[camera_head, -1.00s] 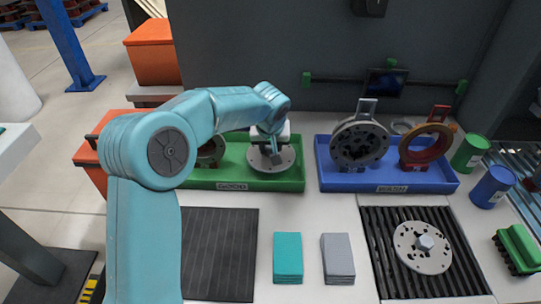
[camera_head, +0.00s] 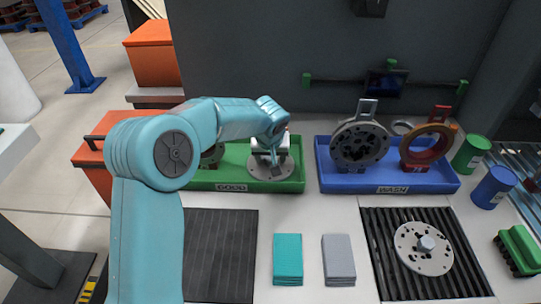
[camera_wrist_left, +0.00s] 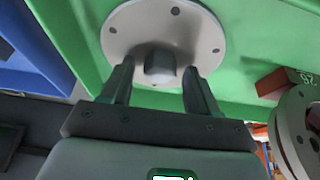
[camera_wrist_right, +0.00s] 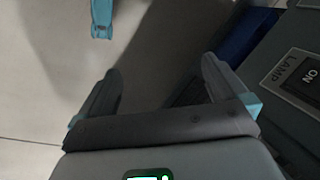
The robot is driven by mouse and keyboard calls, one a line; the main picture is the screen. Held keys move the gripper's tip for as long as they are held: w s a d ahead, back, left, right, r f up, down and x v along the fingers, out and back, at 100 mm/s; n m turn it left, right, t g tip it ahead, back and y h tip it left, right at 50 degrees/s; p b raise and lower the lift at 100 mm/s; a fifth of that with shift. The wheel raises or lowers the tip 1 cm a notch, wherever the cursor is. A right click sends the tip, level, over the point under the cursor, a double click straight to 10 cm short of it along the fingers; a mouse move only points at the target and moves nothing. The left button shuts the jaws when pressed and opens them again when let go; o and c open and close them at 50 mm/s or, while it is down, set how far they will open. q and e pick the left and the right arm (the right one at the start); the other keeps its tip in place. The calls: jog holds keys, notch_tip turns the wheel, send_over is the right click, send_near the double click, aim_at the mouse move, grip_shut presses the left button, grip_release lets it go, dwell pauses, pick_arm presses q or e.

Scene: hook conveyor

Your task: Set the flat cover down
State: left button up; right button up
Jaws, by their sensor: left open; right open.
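The flat cover (camera_head: 262,172) is a pale round disc with small holes and a central knob. It lies in the right part of the green tray (camera_head: 290,184) marked GOOD. My left gripper (camera_head: 272,160) is above it. In the left wrist view the cover (camera_wrist_left: 122,28) lies flat on the green floor, and my left fingers (camera_wrist_left: 160,75) stand open on both sides of the knob (camera_wrist_left: 160,64). I cannot tell whether they touch it. My right gripper (camera_wrist_right: 158,70) is open and empty over a grey surface, outside the head view.
A flanged part (camera_head: 212,155) stands in the green tray's left half. The blue tray (camera_head: 330,182) marked WASH holds a grey flange (camera_head: 352,150) and a bronze ring (camera_head: 420,157). A knobbed plate (camera_head: 412,255) lies on a ribbed mat. Teal (camera_head: 288,258) and grey cloths (camera_head: 338,258) lie in front.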

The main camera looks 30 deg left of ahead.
pick_arm(q)
jog(key=v, duration=1.2)
jog(key=shift+r, duration=0.2)
